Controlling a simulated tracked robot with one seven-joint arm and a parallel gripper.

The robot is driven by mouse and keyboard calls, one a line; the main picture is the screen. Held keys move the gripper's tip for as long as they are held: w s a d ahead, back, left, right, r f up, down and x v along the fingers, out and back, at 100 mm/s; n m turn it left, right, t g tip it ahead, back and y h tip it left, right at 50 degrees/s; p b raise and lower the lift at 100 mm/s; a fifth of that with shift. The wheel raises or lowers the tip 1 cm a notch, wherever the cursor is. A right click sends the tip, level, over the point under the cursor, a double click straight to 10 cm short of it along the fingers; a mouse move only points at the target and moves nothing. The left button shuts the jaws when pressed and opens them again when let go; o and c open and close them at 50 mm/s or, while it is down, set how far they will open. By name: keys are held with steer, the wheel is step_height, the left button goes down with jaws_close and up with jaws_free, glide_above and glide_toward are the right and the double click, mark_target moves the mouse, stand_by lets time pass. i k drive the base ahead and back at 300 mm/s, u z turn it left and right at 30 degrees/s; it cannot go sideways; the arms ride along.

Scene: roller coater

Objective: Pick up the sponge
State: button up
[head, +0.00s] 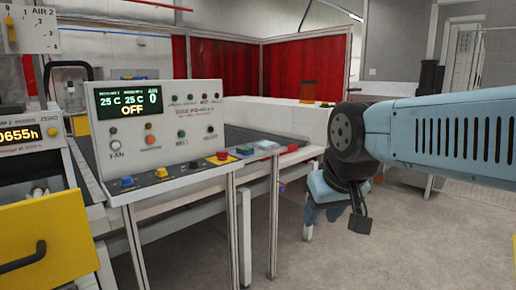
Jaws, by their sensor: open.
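I cannot tell for certain which thing is the sponge. A small light-blue block (267,145) lies on the ledge to the right of the control panel and may be it. A darker blue-green piece (245,150) lies just left of it, and a red item (291,148) lies to its right. All are small in the head view. My gripper (335,228) hangs pointing down over the floor, right of the ledge and apart from these things. It is open, and I see nothing between its fingers.
Metal posts (275,215) stand under the ledge. A white cabinet (270,116) and red curtains (232,68) are behind. The grey floor (420,255) is clear at lower right.

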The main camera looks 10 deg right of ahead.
mark_target(245, 150)
steer(key=z, duration=0.1)
steer(key=i, duration=0.9)
steer(key=z, duration=0.4)
steer(key=i, duration=1.6)
steer(key=z, duration=0.15)
